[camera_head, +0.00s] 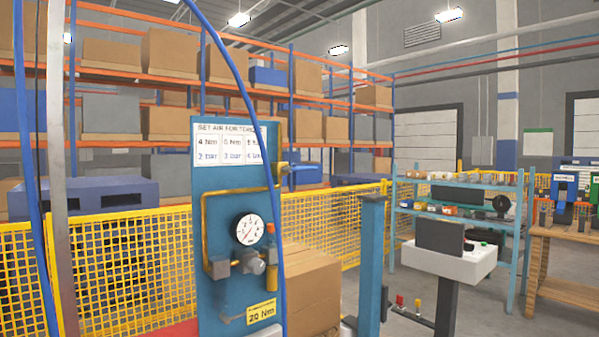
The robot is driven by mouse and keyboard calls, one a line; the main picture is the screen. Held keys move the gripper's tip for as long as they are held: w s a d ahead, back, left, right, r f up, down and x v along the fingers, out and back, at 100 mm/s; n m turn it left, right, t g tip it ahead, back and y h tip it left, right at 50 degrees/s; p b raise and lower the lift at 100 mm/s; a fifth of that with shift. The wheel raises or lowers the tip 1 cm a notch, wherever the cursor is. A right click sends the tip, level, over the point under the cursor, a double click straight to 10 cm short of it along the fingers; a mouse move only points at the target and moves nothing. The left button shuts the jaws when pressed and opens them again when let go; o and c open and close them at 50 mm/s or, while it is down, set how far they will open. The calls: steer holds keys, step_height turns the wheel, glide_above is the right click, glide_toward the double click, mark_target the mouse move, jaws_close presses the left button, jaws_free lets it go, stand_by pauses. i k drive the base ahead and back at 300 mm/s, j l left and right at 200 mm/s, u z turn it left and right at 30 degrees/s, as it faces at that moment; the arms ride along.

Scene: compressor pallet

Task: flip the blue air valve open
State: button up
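The blue air valve (303,174) is at the upper right edge of a blue panel (208,177). Its blue lever points to the right, roughly level, from a small brass-coloured fitting (282,169). A yellow pipe (240,192) runs across the panel near the valve and bends down on the left. A round white pressure gauge (250,229) sits lower on the panel, above a grey regulator knob (256,263). My gripper is not in view, so its place relative to the valve cannot be told.
A blue hose (247,90) hangs in front of the panel's right side. A cardboard box (313,288) stands behind it. A blue post (371,260) and a white console (448,262) stand to the right. Yellow mesh fencing (125,260) runs behind.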

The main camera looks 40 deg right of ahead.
mark_target(285, 168)
steer(key=i+l+z, duration=0.25)
steer(key=l, duration=0.4)
steer(key=i+l+z, duration=0.3)
steer(key=l, duration=0.3)
steer(key=i+l+z, duration=0.25)
steer(key=l, duration=0.3)
steer(key=i+l+z, duration=0.3)
steer(key=i+l, duration=0.05)
steer(key=l, duration=0.1)
